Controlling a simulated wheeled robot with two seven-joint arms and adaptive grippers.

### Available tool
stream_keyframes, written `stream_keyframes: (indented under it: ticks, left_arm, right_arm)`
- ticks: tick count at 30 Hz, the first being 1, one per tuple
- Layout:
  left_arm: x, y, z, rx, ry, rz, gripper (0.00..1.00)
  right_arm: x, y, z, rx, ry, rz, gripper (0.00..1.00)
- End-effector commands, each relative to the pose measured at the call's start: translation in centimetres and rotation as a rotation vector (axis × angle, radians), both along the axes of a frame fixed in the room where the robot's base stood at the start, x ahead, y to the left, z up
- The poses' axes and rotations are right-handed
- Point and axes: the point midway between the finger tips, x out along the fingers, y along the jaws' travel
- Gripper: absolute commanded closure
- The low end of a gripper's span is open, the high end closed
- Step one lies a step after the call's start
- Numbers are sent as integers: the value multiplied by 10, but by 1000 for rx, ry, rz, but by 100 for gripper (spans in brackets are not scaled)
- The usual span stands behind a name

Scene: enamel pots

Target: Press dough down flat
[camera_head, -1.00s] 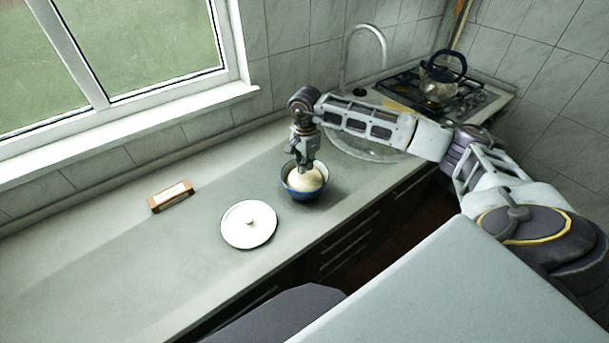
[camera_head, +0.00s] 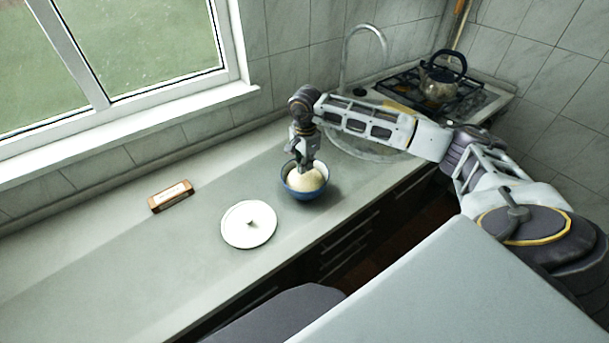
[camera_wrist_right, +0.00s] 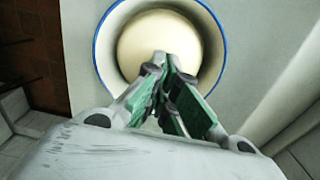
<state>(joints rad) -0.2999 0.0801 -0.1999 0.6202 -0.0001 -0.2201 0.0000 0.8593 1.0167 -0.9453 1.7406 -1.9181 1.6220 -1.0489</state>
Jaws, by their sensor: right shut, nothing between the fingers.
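The dough (camera_head: 307,181) is a pale, rounded mound inside a blue enamel bowl (camera_head: 302,195) on the counter. In the right wrist view the dough (camera_wrist_right: 152,35) fills the middle of the bowl, whose white inside and blue rim (camera_wrist_right: 97,50) show around it. My right gripper (camera_head: 306,166) points down over the bowl, its tips at the top of the dough. In the wrist view the right gripper (camera_wrist_right: 167,62) is shut and empty, its tips over the dough's near part. I cannot tell whether they touch it. My left gripper is not in view.
A white lid (camera_head: 249,224) with a knob lies left of the bowl. A small brown block (camera_head: 171,196) lies further left. A sink and tap (camera_head: 364,50) are behind my right arm, and a kettle (camera_head: 440,82) stands on the stove.

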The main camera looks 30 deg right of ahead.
Motion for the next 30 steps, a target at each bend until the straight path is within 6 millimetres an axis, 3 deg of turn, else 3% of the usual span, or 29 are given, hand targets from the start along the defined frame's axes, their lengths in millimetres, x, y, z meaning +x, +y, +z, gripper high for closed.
stream_keyframes:
  ticks: [30]
  left_arm:
    - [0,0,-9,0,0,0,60]
  right_arm:
    - [0,0,-12,0,1,0,100]
